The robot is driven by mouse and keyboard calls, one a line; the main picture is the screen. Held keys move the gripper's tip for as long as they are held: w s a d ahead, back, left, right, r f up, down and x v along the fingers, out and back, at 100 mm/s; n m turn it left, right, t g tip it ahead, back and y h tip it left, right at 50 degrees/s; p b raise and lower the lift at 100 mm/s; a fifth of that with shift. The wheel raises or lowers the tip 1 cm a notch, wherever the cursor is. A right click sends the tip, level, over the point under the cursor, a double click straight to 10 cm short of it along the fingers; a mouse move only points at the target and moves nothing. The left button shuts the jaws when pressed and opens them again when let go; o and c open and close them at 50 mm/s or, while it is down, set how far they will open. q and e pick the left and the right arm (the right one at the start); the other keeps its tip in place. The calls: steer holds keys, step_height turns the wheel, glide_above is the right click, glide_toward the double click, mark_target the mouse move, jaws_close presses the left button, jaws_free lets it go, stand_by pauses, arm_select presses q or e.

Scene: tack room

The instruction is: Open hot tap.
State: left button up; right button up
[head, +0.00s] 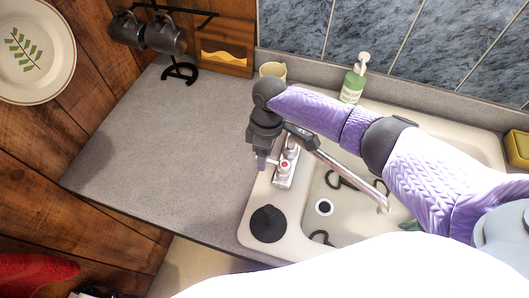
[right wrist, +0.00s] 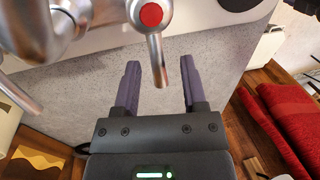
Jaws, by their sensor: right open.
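The hot tap handle (head: 285,165) is chrome with a red dot on its hub, on the tap base at the left side of the sink. In the right wrist view the red-dotted handle (right wrist: 151,16) has a short lever pointing down, its end lying between my right gripper's fingers. My right gripper (right wrist: 159,72) is open, with a visible gap on both sides of the lever. In the head view my right gripper (head: 262,160) is just left of the handle and partly covers the tap area. The chrome spout (head: 350,175) reaches right over the basin. My left gripper is not in view.
The sink (head: 265,190) has a dark round cover (head: 268,224) at its front left. A green soap bottle (head: 353,82) and a cream cup (head: 272,70) stand behind. Grey counter (head: 165,150) is clear on the left. A mug rack (head: 180,60) stands at the back left.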

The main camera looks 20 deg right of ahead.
jaws_close()
stand_by(1.4)
